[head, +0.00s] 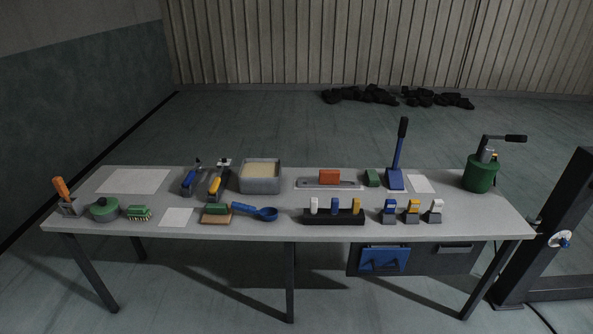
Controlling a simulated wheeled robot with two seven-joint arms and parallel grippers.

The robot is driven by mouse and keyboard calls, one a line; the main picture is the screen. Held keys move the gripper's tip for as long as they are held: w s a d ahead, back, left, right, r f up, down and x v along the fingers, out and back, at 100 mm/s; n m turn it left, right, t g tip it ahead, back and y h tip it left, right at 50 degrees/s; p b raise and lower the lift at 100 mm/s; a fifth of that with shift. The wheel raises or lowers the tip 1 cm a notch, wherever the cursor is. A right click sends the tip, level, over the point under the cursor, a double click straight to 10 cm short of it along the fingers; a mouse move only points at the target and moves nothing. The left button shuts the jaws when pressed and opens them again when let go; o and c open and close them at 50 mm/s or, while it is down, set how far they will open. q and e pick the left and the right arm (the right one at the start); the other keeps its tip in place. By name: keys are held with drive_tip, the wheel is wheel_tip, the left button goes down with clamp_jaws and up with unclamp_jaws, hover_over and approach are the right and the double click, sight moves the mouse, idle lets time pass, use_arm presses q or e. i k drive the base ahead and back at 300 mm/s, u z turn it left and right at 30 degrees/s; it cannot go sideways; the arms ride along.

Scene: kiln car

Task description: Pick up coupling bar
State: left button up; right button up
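A long flat grey bar (312,184) with an orange block-shaped grip (329,176) lies near the back middle of the table (280,224). It is the most bar-like thing in view, but I cannot tell for sure that it is the coupling bar. A blue tool with a long dark handle (400,145) stands upright to its right, with a green block (372,178) between them. Neither of my grippers is in the head view.
A grey tub (260,186) stands left of the bar. A black rack (334,218) with several coloured handles is in front. A green pot with a crank (480,174) is at the right end. A dark frame (540,240) stands beyond. Black lumps (365,95) lie on the floor behind.

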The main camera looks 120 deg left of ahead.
sight(327, 178)
drive_tip(key=k, duration=0.35)
drive_tip(key=u, duration=3.1)
drive_tip(key=i, duration=1.2)
drive_tip(key=u, duration=0.05)
